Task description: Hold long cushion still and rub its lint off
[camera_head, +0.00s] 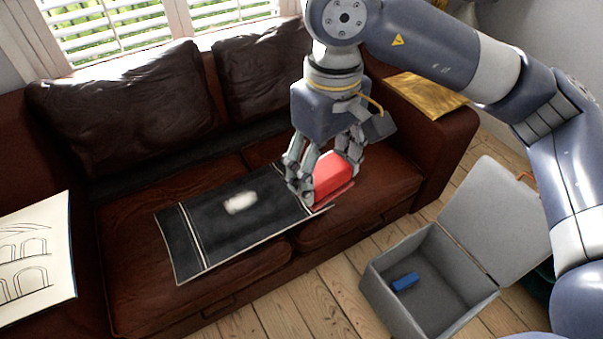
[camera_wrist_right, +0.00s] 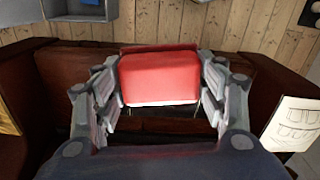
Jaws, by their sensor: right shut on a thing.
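The long cushion (camera_head: 270,230) is black with pale stripes near its ends. It lies flat along the brown sofa seat. A whitish lint patch (camera_head: 240,203) sits near its middle. My right gripper (camera_head: 312,180) is shut on a red block-like tool (camera_head: 333,174) at the cushion's right end. The right wrist view shows the red tool (camera_wrist_right: 160,78) between the fingers. I cannot tell whether its underside touches the cushion. The gripper hides part of the cushion's right end. My left gripper is in neither view.
Brown back cushions (camera_head: 130,105) lean along the sofa (camera_head: 350,228). A drawing-printed cushion (camera_head: 35,255) is at the left, and a yellow cloth-like item (camera_head: 425,92) lies on the right armrest. An open grey box (camera_head: 455,310) on the floor holds a blue block (camera_head: 405,282).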

